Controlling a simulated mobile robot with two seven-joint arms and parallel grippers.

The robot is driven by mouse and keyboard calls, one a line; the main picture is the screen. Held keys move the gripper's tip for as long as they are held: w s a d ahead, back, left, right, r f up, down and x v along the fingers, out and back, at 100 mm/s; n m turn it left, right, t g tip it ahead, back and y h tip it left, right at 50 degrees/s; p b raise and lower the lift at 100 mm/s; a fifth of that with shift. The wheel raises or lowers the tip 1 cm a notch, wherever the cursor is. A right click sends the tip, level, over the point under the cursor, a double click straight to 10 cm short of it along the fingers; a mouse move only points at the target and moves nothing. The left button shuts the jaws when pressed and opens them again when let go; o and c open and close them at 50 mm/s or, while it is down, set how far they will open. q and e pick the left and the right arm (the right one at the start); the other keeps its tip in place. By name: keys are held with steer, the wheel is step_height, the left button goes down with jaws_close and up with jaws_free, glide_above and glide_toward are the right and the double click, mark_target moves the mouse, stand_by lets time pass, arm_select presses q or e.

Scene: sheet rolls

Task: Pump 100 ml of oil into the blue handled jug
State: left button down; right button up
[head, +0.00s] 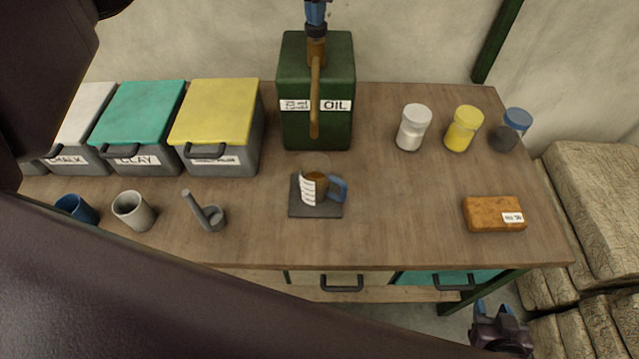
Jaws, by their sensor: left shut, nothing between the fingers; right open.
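The green oil can (305,75), labelled OIL, stands at the back middle of the table. Its brass pump (316,85) has a spout hanging down its front. The clear jug with a blue handle (337,188) and white scale marks stands upright on a dark square pad (315,211) in front of the can. Brown liquid shows in the jug; its exact level is too small to read. My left gripper (316,22) is shut and empty, fingers down at the pump's top; I cannot tell if it touches. My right gripper (489,312) is open, below the table's front edge.
Lidded bins, grey (90,105), teal (140,108) and yellow (212,108), stand at left behind cups and a mortar (212,218). Jars (413,130) stand back right; an orange-brown block (494,213) lies front right. Sacks (590,215) are beside the table. My dark arm covers the lower left.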

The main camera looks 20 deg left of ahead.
arm_select(q)
steer(key=shift+r, duration=0.25)
steer(key=shift+r+p, duration=1.2)
steer(key=shift+r, duration=0.7)
steer(key=shift+r+p, duration=0.3)
steer(key=shift+r, duration=0.4)
